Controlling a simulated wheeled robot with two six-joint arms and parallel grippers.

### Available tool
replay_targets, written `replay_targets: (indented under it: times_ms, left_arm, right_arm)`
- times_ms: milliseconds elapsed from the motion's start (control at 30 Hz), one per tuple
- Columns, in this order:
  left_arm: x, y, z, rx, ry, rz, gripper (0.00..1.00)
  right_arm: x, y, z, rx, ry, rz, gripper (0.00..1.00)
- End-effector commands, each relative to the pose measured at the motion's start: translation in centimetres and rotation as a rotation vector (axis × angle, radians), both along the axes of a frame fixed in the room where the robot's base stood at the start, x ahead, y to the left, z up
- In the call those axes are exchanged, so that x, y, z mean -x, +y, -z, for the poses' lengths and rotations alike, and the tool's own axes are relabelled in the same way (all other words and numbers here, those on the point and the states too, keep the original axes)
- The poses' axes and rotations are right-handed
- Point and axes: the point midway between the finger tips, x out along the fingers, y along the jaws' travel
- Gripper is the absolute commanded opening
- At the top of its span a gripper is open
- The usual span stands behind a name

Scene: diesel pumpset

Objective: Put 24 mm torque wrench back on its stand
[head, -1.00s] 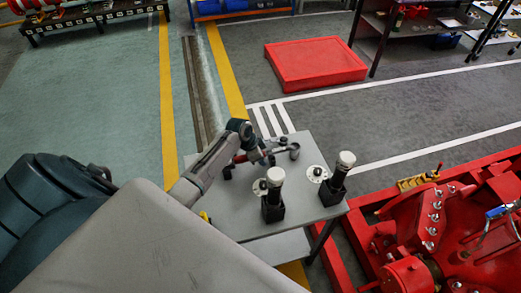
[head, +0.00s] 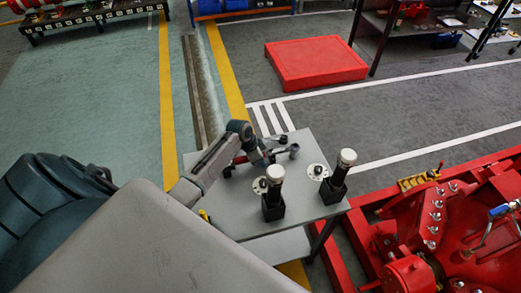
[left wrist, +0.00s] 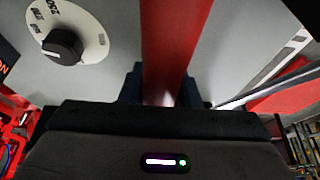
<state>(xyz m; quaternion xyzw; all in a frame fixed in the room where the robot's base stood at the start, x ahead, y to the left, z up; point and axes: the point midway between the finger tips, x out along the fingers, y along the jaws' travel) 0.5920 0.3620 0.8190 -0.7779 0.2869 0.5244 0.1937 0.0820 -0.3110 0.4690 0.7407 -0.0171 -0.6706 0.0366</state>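A torque wrench with a red handle (head: 240,158) and a grey head (head: 293,150) is at the far side of the small grey table. In the left wrist view, the red bar of the handle (left wrist: 168,45) runs straight out between my fingers. My left gripper (head: 262,158) is at the wrench, with its dark fingers close against both sides of the bar; it looks shut on it. A dark support piece (head: 228,172) shows by the handle end. My arm hides part of the wrench, and I cannot tell whether it rests on its stand. My right gripper is out of view.
Two black holders with white-topped cylinders (head: 274,190) (head: 340,175) stand on the grey table (head: 310,212), each near a white dial. A dial with a black knob (left wrist: 62,45) is left of my gripper in the wrist view. Red machinery (head: 420,225) stands to the right.

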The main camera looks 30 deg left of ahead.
Motion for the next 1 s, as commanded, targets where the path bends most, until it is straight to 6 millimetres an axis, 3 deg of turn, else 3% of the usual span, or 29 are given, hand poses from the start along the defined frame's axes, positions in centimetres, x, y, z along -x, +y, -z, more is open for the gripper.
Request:
replay_targets:
  times_ms: [33,100,467,667,1000]
  left_arm:
    - [0.0,0.0,-0.1,-0.001,-0.001,0.000,0.40]
    - [0.0,0.0,-0.1,0.000,0.000,0.000,0.50]
    - [0.2,0.2,-0.3,0.000,0.002,-0.001,0.50]
    - [1.0,0.9,-2.7,-0.004,0.000,0.002,0.50]
    - [2.7,2.4,-8.5,-0.004,-0.001,0.001,0.50]
  right_arm:
    - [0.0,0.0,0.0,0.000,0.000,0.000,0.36]
    - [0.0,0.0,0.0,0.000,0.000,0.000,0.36]
    - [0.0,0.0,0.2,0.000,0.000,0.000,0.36]
    - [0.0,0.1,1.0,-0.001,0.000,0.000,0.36]
    - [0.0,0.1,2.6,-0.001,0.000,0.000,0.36]
